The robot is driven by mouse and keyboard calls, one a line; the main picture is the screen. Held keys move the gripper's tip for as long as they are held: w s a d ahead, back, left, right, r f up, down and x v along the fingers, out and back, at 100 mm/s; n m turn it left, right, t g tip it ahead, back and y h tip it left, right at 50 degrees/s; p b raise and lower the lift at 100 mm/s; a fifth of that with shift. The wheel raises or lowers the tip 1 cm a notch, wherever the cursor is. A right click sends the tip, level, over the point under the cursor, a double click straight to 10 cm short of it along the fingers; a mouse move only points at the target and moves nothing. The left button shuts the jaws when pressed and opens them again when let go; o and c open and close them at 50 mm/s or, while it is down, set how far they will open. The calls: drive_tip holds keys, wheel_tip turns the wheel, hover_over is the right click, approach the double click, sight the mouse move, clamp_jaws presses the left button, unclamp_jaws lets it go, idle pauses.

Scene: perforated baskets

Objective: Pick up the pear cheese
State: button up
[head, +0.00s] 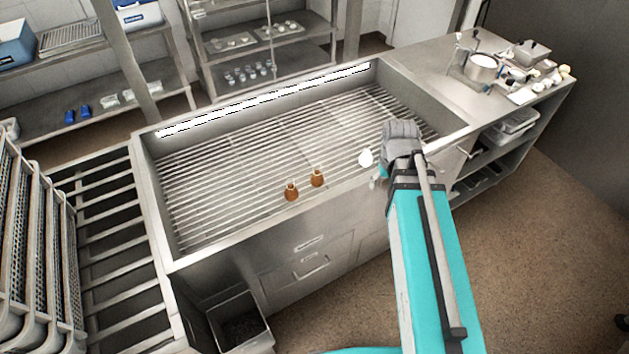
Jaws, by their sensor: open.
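Three small pear-shaped pieces stand on the slatted rack of the steel basin. Two are brown, one brown piece (291,191) at the left and another brown piece (317,177) beside it. A white piece (366,158) stands to their right, closest to my gripper. I cannot tell from the picture which one the task calls the pear cheese. My gripper (383,173) is at the basin's front right edge, just right of the white piece and apart from it. It is open, and its fingertips are largely hidden by my grey wrist. I see nothing held.
The basin (240,248) has raised walls around the slatted rack, whose left and back areas are clear. A counter with a pot (482,68) and utensils stands at the right. Perforated baskets (40,240) stand at the left. Shelves (255,50) line the back.

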drive_tip(key=w+a+f+n+b, duration=0.1)
drive_tip(key=w+a+f+b, duration=0.15)
drive_tip(key=w, duration=0.45)
drive_tip(key=n+b, duration=0.5)
hover_over(317, 171)
drive_tip(key=f, duration=0.5)
drive_tip(key=shift+w+f, duration=0.1)
drive_tip(key=shift+w, duration=0.1)
drive_tip(key=shift+f, duration=0.1)
wheel_tip(317, 171, down, 8)
drive_tip(key=b, duration=0.8)
drive_tip(key=shift+f, duration=0.2)
drive_tip(key=shift+f, duration=0.15)
wheel_tip(317, 171, down, 5)
drive_tip(key=b, duration=0.5)
drive_tip(key=shift+s+a, duration=0.1)
drive_tip(key=shift+s, duration=0.05)
clamp_jaws()
